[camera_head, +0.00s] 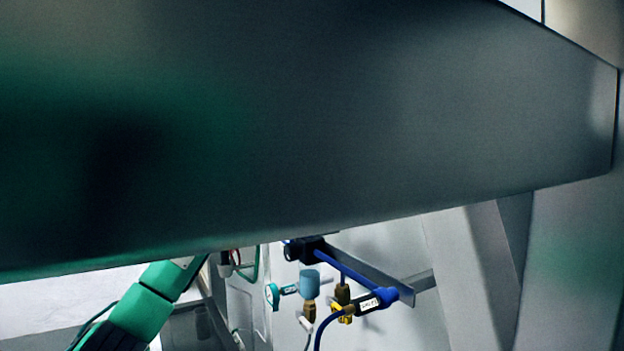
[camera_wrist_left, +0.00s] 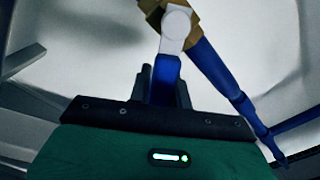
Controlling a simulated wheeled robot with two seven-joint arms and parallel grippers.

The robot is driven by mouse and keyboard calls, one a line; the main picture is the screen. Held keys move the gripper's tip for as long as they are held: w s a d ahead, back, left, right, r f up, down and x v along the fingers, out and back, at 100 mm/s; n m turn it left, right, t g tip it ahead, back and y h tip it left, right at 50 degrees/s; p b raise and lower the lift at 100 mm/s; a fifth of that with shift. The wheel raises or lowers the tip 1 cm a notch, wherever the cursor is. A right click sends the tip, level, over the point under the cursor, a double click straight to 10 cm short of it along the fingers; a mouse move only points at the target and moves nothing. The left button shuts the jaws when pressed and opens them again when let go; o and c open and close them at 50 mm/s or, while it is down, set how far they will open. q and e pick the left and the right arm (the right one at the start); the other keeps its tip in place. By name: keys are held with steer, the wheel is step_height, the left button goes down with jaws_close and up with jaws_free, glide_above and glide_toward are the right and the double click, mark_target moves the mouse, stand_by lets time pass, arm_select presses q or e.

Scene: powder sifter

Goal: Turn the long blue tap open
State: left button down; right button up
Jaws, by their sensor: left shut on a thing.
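In the left wrist view, my left gripper (camera_wrist_left: 163,82) is shut on the blue tap (camera_wrist_left: 166,68), its dark fingers on either side of the blue lever. The lever's far end meets a white rounded part (camera_wrist_left: 175,28) at a brass-coloured fitting (camera_wrist_left: 184,9). In the head view, my green left arm rises from the lower left and passes behind a large grey metal body, which hides its gripper. I cannot tell the held tap apart in the head view. My right gripper is in neither view.
The grey metal body (camera_head: 330,110) fills most of the head view. Below it are a blue pipe (camera_head: 350,266), a light blue cylinder (camera_head: 309,284), brass fittings and a labelled black part (camera_head: 369,302). In the wrist view a blue pipe (camera_wrist_left: 222,80) runs close right of the gripper.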

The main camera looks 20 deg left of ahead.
arm_select(q)
steer(key=c, duration=1.3)
jaws_free()
steer(key=shift+b+v, duration=3.15)
steer(key=shift+v, duration=3.8)
